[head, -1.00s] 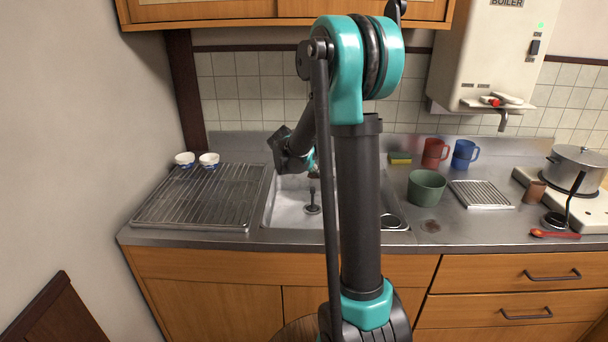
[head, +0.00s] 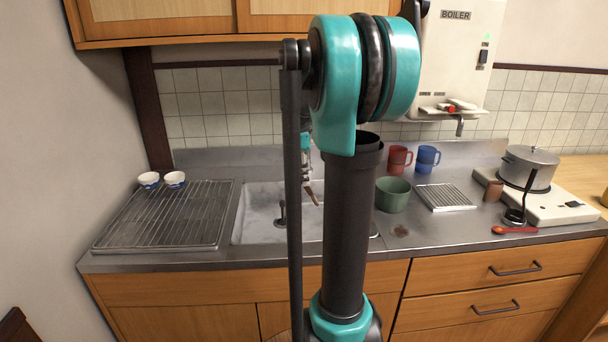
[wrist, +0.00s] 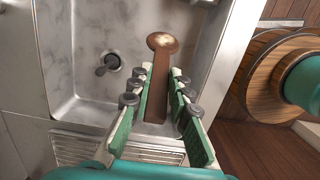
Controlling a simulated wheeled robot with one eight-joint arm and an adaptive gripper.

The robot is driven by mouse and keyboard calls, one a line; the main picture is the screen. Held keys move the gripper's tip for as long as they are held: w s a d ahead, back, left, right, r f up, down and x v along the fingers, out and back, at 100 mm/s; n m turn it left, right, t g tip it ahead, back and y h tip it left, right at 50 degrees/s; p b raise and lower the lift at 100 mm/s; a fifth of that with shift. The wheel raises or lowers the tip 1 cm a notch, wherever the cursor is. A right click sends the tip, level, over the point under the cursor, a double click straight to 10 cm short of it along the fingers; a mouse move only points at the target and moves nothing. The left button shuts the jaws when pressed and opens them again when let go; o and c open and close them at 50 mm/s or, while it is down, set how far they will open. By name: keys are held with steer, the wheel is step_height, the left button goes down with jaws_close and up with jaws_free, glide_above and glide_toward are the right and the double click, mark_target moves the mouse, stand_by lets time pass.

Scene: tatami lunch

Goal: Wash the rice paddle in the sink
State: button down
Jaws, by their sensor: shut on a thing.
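My gripper (wrist: 158,88) is shut on the handle of the brown wooden rice paddle (wrist: 154,104). In the wrist view the paddle's rounded end, with a pale patch on it, points away from the fingers. The paddle appears over the sink basin (wrist: 75,30), near its side wall and apart from the drain. In the head view my gripper (head: 306,172) is partly hidden behind my arm, and the paddle (head: 312,195) hangs tilted above the sink (head: 257,215). My arm covers part of the sink. No running water shows.
A metal rack (head: 165,222) lies left of the sink, with two small bowls (head: 174,179) at its back. A green pot (head: 392,195), red mug (head: 398,160), blue mug (head: 427,158) and small grate (head: 445,197) stand to the right. A boiler (head: 456,60) hangs above.

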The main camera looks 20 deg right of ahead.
mark_target(305, 188)
step_height(305, 188, down, 18)
stand_by(1.6)
steer(key=shift+f, duration=0.1)
steer(key=shift+a, duration=0.15)
stand_by(0.5)
steer(key=shift+w+a, duration=0.2)
steer(key=shift+a, duration=0.25)
steer(key=shift+d, duration=0.2)
steer(key=shift+s+d, duration=0.2)
steer(key=shift+d, duration=0.2)
steer(key=shift+r, duration=7.25)
